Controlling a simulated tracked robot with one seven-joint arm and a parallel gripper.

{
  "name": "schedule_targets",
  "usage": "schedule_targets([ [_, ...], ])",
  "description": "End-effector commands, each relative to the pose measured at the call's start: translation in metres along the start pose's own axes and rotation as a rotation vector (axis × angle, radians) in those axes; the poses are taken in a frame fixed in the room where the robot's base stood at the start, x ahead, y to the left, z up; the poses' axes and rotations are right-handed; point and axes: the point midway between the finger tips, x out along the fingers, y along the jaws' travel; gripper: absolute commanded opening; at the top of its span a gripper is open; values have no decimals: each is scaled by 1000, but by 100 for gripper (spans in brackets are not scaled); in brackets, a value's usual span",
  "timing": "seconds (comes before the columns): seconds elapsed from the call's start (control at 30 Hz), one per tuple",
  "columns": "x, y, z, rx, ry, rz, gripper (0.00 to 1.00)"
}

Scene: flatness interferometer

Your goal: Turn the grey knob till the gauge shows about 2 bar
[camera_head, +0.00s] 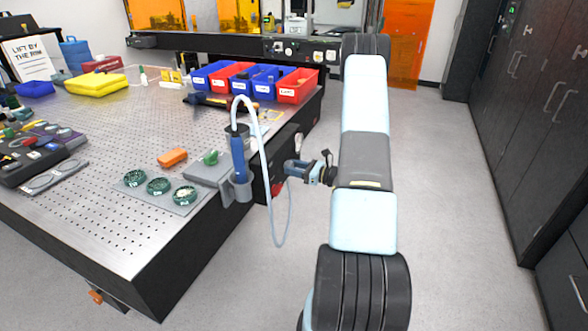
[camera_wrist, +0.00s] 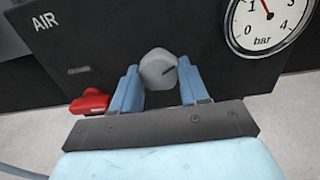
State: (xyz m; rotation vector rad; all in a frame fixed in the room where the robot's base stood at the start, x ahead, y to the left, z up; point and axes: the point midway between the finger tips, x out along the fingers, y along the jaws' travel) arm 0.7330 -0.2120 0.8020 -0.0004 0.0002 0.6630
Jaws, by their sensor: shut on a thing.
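The grey knob (camera_wrist: 158,69) sits on a dark panel marked AIR, with a dark line on its face pointing to the upper right. My gripper (camera_wrist: 157,64) is shut on it, a blue finger on each side. The white round gauge (camera_wrist: 268,38), marked in bar, is at the upper right of the wrist view, its top cut off. Its needle points up and slightly left, between the 1 and the 3; the 2 is out of frame.
A red handle (camera_wrist: 91,102) sits on the panel just left of my left finger. A blue tool in a grey holder (camera_head: 241,188) hangs at the table edge, its pale hose (camera_head: 268,180) looping down near my gripper. The floor right of my arm is clear up to dark cabinets (camera_head: 535,110).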

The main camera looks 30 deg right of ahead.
Motion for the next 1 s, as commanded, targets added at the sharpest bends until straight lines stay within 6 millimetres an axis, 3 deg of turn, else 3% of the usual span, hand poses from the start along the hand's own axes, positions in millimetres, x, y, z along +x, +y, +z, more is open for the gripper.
schedule_targets([
  [0.13,0,0,0,0,0,-1,14],
  [0.63,0,0,0,-40,0,-1,14],
  [0.67,0,0,0,-40,0,-1,45],
  [0.9,0,0,0,-40,0,-1,68],
  [1.0,0,0,0,-40,0,-1,70],
])
